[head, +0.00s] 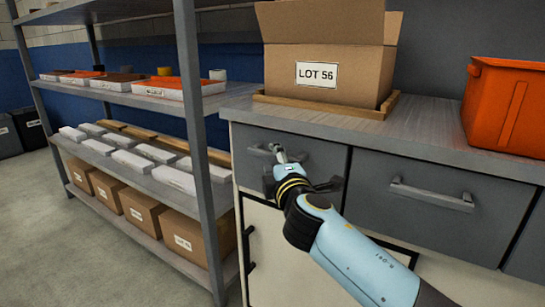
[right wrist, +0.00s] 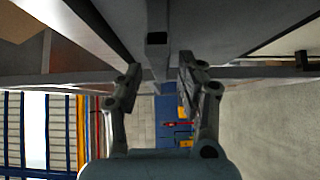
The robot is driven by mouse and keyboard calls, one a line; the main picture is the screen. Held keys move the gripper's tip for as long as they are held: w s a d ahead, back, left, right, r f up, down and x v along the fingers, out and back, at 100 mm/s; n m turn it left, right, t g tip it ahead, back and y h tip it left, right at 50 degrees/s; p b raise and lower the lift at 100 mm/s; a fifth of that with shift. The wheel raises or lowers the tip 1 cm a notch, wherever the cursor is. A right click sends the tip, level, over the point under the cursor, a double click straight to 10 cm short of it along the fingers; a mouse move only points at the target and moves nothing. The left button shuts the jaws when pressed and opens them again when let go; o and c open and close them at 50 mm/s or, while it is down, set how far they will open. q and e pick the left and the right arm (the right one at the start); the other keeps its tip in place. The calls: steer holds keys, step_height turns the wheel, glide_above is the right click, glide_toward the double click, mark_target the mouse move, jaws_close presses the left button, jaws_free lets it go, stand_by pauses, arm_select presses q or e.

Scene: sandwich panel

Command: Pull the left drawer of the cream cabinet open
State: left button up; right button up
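The cream cabinet (head: 285,252) has grey drawer fronts under a grey worktop. Its left drawer (head: 318,152) looks flush and closed. My right gripper (head: 281,155) is at that drawer's bar handle (head: 259,149), hiding part of it. In the right wrist view, the fingers of my right gripper (right wrist: 159,68) stand apart, one on each side of a grey bar (right wrist: 157,58) that looks like the handle. Gaps show between bar and fingers; contact cannot be told. My left gripper is not in view.
The neighbouring drawer (head: 430,222) has its own handle (head: 432,195). A cardboard box (head: 330,58) marked LOT 56 sits in a wooden tray (head: 330,108) on the worktop. An orange bin (head: 507,105) stands at right. A metal shelf rack (head: 192,120) stands close at left.

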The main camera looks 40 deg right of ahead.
steer(key=shift+x, duration=1.25)
jaws_close()
